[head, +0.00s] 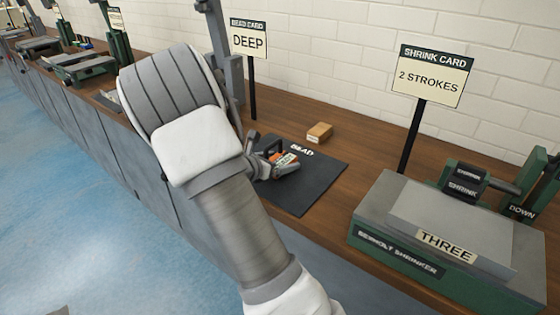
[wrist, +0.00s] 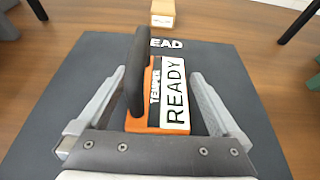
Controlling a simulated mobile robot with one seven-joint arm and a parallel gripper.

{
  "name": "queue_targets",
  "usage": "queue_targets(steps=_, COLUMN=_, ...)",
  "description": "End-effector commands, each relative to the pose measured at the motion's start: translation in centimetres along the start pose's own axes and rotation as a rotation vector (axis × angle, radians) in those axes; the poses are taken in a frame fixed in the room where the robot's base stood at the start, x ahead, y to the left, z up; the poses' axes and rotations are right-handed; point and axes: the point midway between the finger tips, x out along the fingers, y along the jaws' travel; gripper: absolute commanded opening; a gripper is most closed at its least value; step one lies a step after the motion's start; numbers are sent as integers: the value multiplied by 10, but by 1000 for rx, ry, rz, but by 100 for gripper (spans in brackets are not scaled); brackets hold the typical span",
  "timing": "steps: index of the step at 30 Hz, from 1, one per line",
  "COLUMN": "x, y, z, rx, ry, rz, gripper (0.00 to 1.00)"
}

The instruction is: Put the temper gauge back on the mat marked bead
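The temper gauge (wrist: 158,100) has an orange body, a black handle and a white label reading READY. In the wrist view it is over the dark mat marked BEAD (wrist: 60,75); I cannot tell whether it touches the mat. My gripper (wrist: 157,74) has one finger on each side of the gauge, with narrow gaps showing, so it looks open around it. In the head view the gauge (head: 285,159) is partly hidden by my gripper (head: 276,162), low over the left part of the mat (head: 318,180).
A small wooden block (head: 319,132) lies behind the mat. The bead card sign (head: 249,40) reads DEEP. The green shrinker (head: 440,240), with a plate marked THREE, stands to the right beside the shrink card sign (head: 430,76). The mat's right side is clear.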

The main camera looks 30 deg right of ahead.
Motion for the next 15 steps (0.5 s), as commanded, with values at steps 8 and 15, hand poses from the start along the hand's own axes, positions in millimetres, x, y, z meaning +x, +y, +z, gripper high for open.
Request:
queue_targets(steps=8, x=-8, y=1, z=5, rx=0, ry=0, rz=2, gripper=100)
queue_targets(steps=15, x=-58, y=1, z=6, rx=-1, ry=1, rz=5, gripper=100)
